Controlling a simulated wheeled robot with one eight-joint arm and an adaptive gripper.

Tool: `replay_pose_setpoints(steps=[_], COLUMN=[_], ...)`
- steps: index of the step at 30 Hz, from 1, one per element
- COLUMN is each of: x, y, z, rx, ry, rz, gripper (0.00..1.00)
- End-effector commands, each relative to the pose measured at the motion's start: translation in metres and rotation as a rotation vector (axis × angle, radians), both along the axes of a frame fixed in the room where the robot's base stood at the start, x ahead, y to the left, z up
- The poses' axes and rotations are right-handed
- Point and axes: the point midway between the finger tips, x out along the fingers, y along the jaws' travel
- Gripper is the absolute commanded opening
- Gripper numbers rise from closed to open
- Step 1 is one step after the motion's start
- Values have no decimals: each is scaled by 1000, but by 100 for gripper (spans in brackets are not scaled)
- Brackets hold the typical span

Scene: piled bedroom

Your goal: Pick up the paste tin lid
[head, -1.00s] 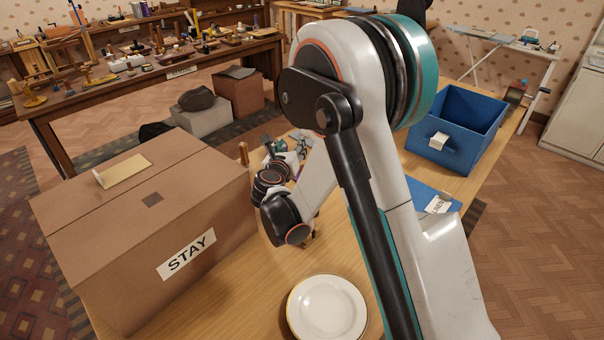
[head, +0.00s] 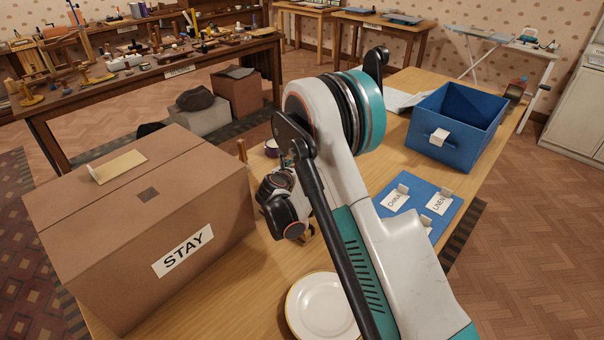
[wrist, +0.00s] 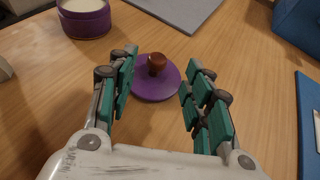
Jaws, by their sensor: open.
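The paste tin lid is a purple disc with a brown knob (wrist: 156,78), lying flat on the wooden table in the wrist view. My gripper (wrist: 158,88) is open, with its teal-padded fingers apart on the left and right of the lid; the lid shows between and just beyond the fingertips, and I cannot tell whether they touch it. The purple paste tin (wrist: 84,18) with pale contents stands beyond and left of the lid. It also shows in the head view (head: 271,148), partly behind my arm. The lid is hidden in the head view.
A large cardboard box marked STAY (head: 130,215) stands close on the left. A white plate (head: 313,305) lies in front. A blue board with labels (head: 440,205) and a blue open bin (head: 450,150) are on the right. A grey sheet (wrist: 185,10) lies beyond the lid.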

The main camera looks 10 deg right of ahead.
Motion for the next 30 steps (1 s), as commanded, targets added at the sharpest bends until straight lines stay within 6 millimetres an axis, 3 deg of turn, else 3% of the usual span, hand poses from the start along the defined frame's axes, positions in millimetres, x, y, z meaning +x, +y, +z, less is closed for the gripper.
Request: replay_pose_setpoints(steps=[13,21,27,30], x=[40,44,44,44], y=[-20,-21,-21,-21], z=[-22,-21,-21,-21], rx=[-1,-1,-1,-1], ry=[-1,-1,-1,-1], rz=[-1,1,1,1], gripper=[46,46,1,0])
